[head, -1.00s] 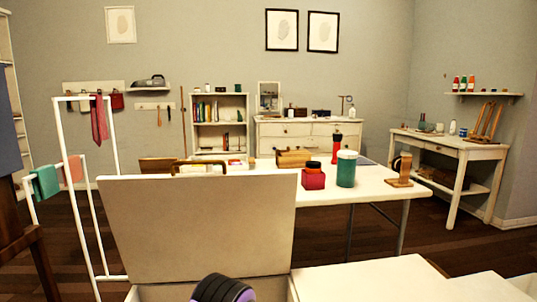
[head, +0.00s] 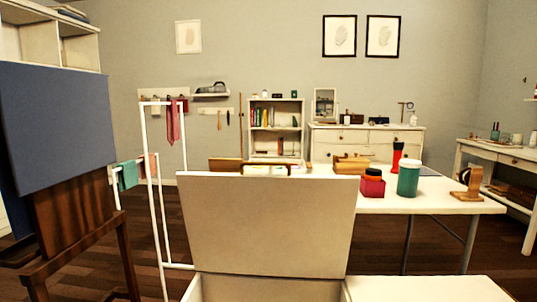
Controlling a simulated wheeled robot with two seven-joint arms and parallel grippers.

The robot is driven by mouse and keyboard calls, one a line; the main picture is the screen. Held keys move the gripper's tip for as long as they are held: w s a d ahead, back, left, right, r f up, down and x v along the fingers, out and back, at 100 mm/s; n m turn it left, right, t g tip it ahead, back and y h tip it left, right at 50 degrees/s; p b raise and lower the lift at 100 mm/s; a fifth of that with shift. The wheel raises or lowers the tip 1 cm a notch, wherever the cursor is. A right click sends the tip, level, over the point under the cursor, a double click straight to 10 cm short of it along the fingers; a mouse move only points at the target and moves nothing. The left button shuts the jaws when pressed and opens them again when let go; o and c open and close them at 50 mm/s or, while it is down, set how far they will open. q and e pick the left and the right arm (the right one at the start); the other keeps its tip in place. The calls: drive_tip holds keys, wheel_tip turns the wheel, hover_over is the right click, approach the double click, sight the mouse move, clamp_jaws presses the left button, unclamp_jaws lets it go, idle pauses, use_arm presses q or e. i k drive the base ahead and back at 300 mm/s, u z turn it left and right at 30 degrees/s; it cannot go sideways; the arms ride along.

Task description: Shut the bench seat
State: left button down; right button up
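The bench seat (head: 265,228) is a pale flat panel that stands raised, nearly upright, in the lower middle of the head view. Its lower edge meets the white bench box (head: 262,289), so the bench is open. Only the upper part of the box shows; its inside is mostly cut off by the bottom of the picture. A flat white top (head: 425,289) lies to the right of the opening. Neither of my grippers is in view.
A white table (head: 430,201) behind the seat holds a teal cup (head: 408,178), a red jar (head: 372,183) and other items. A wooden easel (head: 85,235) with a blue canvas (head: 55,130) stands close on the left. A white rack (head: 154,190) stands between easel and bench.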

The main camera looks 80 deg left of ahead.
sight(267, 222)
drive_tip(key=k, duration=0.85)
drive_tip(key=u, duration=0.25)
